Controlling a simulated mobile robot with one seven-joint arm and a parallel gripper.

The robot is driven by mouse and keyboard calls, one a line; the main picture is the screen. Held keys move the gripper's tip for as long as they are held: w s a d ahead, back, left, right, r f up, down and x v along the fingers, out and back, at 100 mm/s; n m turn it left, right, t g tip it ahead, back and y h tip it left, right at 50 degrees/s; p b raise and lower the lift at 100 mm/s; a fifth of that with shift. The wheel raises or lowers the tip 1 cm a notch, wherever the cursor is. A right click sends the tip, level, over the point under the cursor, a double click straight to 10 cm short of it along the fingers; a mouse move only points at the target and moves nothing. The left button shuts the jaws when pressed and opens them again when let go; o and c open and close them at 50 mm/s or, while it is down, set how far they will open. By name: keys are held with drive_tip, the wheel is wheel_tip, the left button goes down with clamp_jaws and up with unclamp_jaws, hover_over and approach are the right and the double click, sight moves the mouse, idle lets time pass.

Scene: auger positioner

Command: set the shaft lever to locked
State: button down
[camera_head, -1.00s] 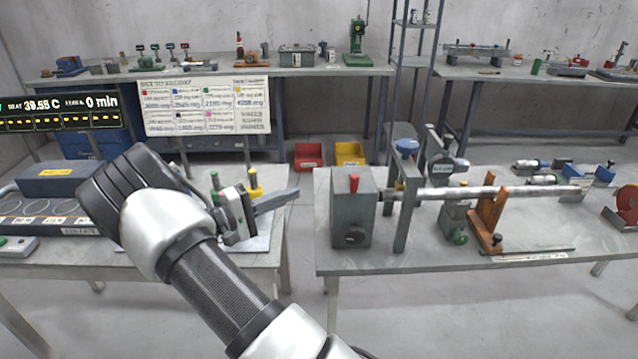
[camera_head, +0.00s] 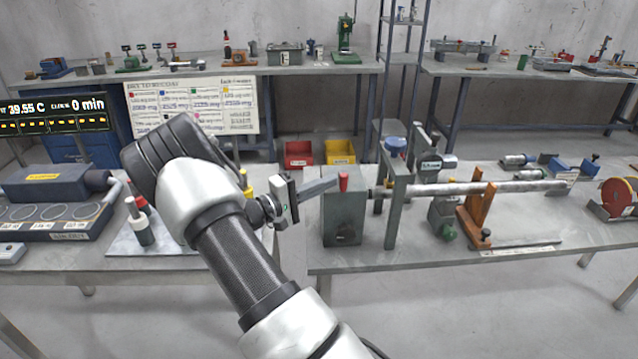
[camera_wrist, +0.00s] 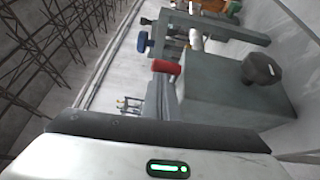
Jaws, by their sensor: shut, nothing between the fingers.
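A dark knob (camera_wrist: 262,68) sits on the box's front face.
A grey upright (camera_head: 397,205) and an orange support (camera_head: 477,215) stand along the shaft. A blue knob (camera_head: 396,145) tops a part behind it. The left table holds bottles (camera_head: 140,222) and a dark blue device (camera_head: 50,185). The right table's front strip is mostly clear.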

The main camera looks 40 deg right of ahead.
drive_tip(key=shift+s+d+b, duration=0.65)
drive_tip(key=shift+s+b, duration=0.25)
drive_tip(key=w+a+b, duration=0.1)
drive_tip(key=w+a, duration=0.1)
drive_tip(key=a, duration=1.1)
drive_tip(key=shift+w+a+f, duration=0.15)
drive_tip(key=shift+a+f, duration=0.15)
